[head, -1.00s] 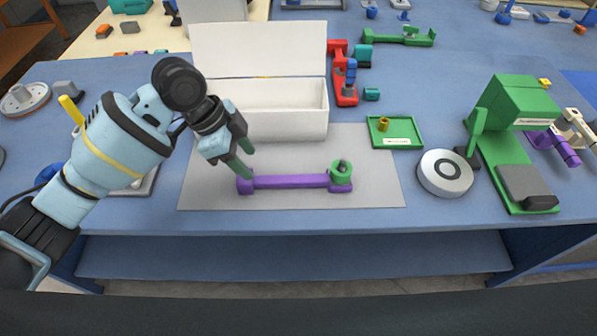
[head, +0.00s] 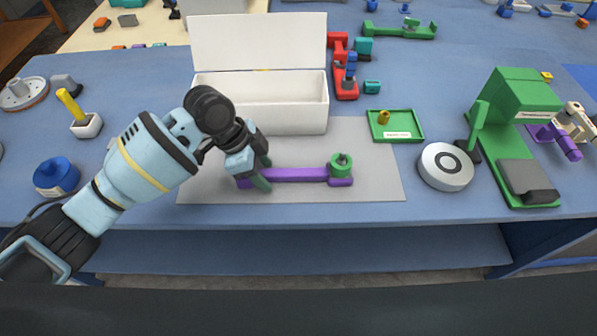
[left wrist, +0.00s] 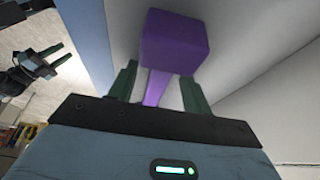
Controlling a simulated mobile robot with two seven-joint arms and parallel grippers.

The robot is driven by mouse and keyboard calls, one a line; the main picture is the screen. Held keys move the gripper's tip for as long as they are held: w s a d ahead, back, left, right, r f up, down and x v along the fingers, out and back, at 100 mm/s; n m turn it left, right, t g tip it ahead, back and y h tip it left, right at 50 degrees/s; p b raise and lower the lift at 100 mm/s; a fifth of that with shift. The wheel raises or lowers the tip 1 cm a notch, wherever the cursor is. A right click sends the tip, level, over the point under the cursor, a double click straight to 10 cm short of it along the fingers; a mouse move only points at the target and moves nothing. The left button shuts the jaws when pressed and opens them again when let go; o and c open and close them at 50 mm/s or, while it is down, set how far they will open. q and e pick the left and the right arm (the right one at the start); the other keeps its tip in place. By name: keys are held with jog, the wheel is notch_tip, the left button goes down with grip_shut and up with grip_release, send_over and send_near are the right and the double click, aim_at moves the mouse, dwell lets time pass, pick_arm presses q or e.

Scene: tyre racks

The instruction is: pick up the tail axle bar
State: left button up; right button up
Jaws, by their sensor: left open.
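The tail axle bar, seen as a purple bar (head: 302,175), lies on the grey mat with a block at each end. A green ring (head: 341,163) sits on its right end. My left gripper (head: 266,175) is open at the bar's left part, one finger in front of it and one behind. In the left wrist view the purple bar (left wrist: 156,88) runs between the open fingers (left wrist: 158,78), with its end block (left wrist: 174,40) beyond. Contact cannot be told. My right gripper is outside the head view; a dark gripper-like shape (left wrist: 35,68) shows at the left wrist view's edge.
An open white box (head: 262,105) stands behind the bar. A green tray (head: 396,127) and a round grey-white disc (head: 446,166) are to the right, beside a green stand (head: 515,130). The grey mat (head: 300,194) is clear in front of the bar.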

pick_arm(q)
jog(key=shift+r, duration=0.1)
grip_shut()
jog(key=shift+r, duration=0.1)
